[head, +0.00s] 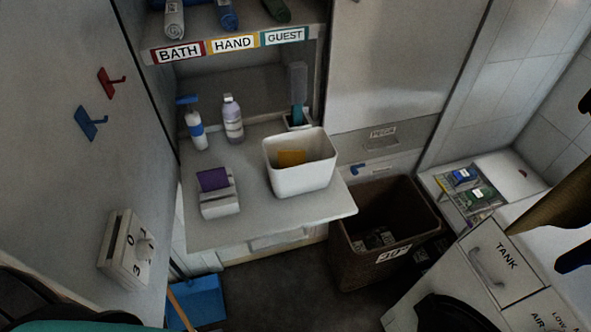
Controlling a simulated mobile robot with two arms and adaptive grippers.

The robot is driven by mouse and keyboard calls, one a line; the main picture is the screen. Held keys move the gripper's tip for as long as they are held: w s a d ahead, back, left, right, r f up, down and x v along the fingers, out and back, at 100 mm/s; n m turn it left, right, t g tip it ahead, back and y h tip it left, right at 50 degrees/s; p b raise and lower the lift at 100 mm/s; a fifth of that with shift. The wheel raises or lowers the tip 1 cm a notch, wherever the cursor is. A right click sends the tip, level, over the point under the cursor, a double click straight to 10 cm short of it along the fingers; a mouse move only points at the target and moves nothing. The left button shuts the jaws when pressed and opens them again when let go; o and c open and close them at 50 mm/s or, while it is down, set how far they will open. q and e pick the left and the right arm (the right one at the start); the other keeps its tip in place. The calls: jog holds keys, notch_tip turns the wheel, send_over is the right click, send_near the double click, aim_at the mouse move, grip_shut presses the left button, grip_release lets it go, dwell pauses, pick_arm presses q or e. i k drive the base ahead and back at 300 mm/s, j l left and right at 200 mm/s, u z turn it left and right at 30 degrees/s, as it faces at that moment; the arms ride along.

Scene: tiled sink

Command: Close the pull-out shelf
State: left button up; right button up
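The pull-out shelf (280,212) is a pale grey board in the lower part of the cabinet niche. It stands out from the niche, and its front right corner reaches the side of a brown bin. A white tub (297,178) with a yellow-orange item inside stands on its right part. A small white box with a purple top (216,190) stands on its left part.
Bottles (232,121) and a brush in a holder (298,95) stand at the back. The brown bin (342,262) sits right of the shelf. A blue dustpan (197,302) lies below left. A wall box with a knob (127,247) is at left. Some floor before the shelf is clear.

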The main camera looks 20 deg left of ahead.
aim_at(263, 215)
jog(key=u, duration=0.85)
